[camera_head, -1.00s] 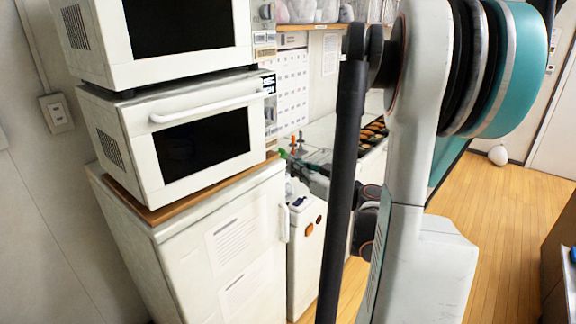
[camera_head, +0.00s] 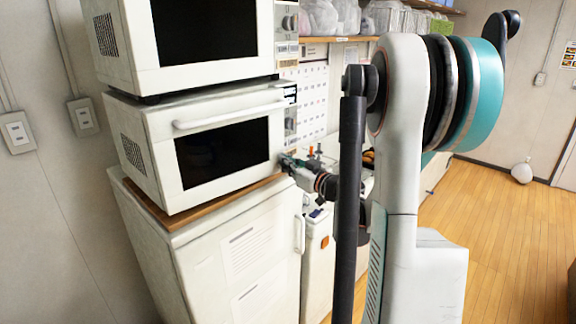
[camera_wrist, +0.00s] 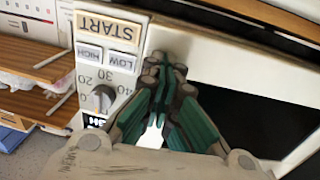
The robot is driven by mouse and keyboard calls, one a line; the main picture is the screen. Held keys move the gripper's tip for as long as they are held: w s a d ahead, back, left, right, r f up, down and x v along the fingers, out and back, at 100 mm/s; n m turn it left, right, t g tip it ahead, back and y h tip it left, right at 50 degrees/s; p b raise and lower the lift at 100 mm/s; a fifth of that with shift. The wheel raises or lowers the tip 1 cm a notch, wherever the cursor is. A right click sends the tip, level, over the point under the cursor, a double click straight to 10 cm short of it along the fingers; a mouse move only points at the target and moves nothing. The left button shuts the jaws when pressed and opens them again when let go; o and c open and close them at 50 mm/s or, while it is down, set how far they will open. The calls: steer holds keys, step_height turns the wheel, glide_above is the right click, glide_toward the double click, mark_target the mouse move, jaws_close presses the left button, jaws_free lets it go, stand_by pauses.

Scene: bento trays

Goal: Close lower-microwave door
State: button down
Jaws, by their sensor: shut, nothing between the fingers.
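The lower microwave (camera_head: 152,165) is white and stands on a wooden board on top of a white cabinet. Its door (camera_head: 230,112) has a dark window and a white bar handle along the top. The door looks flush or nearly flush with the body; a small gap cannot be ruled out. My gripper (camera_head: 286,161) is at the lower right edge of the door, beside the control panel. In the wrist view, my gripper (camera_wrist: 166,72) is shut and empty, its green-padded fingers at the white door frame (camera_wrist: 215,55) by the START label. Contact cannot be judged.
The upper microwave (camera_head: 145,40) sits directly above. The white cabinet (camera_head: 190,255) is below, with a handle on its right. A shelf with bags (camera_head: 330,20) is at the back. Wooden floor (camera_head: 490,215) is free on the right.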

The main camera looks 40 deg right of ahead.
steer(key=shift+n+y, duration=0.6)
steer(key=shift+y, duration=0.3)
steer(key=w, duration=0.4)
steer(key=shift+d+f, duration=0.1)
steer(key=shift+d, duration=0.1)
steer(key=shift+w+y+b, duration=0.3)
steer(key=shift+w, duration=0.05)
steer(key=shift+r, duration=0.2)
